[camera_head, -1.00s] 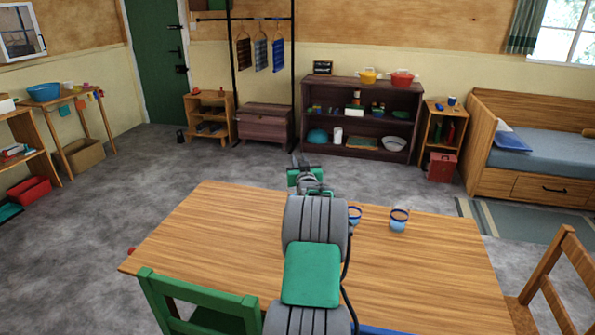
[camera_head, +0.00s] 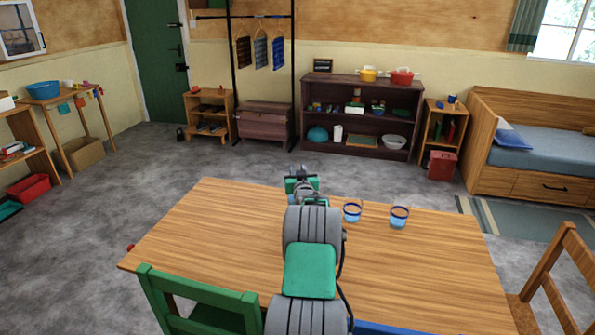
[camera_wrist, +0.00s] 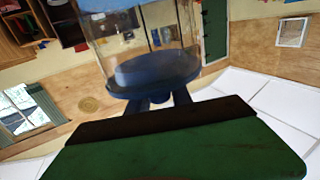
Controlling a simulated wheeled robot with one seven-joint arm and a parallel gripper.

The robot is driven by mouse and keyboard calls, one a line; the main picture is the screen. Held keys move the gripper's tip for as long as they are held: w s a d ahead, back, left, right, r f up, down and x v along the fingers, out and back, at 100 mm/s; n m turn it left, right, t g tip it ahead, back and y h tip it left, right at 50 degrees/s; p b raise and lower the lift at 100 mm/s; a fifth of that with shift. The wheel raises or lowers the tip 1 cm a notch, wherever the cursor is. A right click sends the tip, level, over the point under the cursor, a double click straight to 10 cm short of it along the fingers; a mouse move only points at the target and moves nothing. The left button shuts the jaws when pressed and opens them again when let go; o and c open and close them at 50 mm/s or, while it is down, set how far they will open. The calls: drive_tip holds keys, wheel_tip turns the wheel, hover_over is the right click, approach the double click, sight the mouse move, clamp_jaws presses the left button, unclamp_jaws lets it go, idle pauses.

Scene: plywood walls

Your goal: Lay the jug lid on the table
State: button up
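In the wrist view, which shows the room upside down, a clear jug (camera_wrist: 178,36) stands close in front of my gripper (camera_wrist: 161,101). A dark blue round lid (camera_wrist: 155,80) is at its mouth, with a small dark knob facing my gripper. The dark fingers are on either side of this knob. I cannot tell if they press on it. In the head view my arm reaches over the wooden table (camera_head: 420,270), with my gripper (camera_head: 302,180) near its far edge. The arm hides the jug and lid there.
Two blue-rimmed cups (camera_head: 352,212) (camera_head: 399,217) stand on the table right of my arm. A green chair (camera_head: 200,300) is at the front left and a wooden chair (camera_head: 555,275) at the right.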

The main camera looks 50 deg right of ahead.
drive_tip(key=o, duration=0.3)
drive_tip(key=shift+r+p, duration=0.15)
drive_tip(key=shift+p, duration=0.2)
